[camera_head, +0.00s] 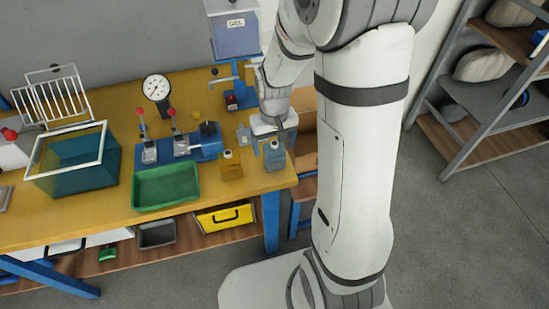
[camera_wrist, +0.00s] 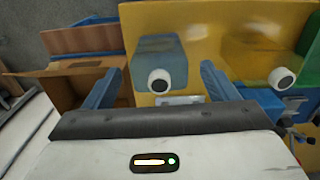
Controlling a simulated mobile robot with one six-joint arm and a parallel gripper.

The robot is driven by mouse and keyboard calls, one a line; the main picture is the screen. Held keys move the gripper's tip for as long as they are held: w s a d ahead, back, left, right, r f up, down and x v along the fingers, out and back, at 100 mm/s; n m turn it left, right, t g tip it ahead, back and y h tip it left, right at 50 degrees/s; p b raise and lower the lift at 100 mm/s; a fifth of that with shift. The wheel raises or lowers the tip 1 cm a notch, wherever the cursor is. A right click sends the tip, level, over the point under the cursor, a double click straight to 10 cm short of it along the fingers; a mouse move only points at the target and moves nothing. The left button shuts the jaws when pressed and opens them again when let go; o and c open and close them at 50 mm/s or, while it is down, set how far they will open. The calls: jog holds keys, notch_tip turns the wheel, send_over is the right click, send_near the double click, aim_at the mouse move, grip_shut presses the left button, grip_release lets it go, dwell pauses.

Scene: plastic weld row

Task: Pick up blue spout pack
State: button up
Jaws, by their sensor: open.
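The blue spout pack (camera_head: 274,157) stands near the right end of the yellow bench, its white cap facing up. In the wrist view the blue spout pack (camera_wrist: 160,52) lies ahead of my gripper (camera_wrist: 160,84), between the lines of its two spread fingers. My gripper (camera_head: 267,139) is open and empty, just above and behind the pack in the head view. I cannot tell from these views how much gap there is between the fingers and the pack.
A yellow spout pack (camera_head: 231,170) stands close by on the left. The green tray (camera_head: 167,188), clear-sided bin (camera_head: 75,165) and blue fixture with red-knobbed clamps (camera_head: 186,146) sit further left. A cardboard box (camera_wrist: 72,84) is beside the bench edge.

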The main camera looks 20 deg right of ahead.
jog(key=shift+f, duration=1.45)
jog(key=shift+c, duration=0.3)
jog(key=c, duration=1)
notch_tip(320, 180, up, 10)
jog(key=shift+r, duration=0.1)
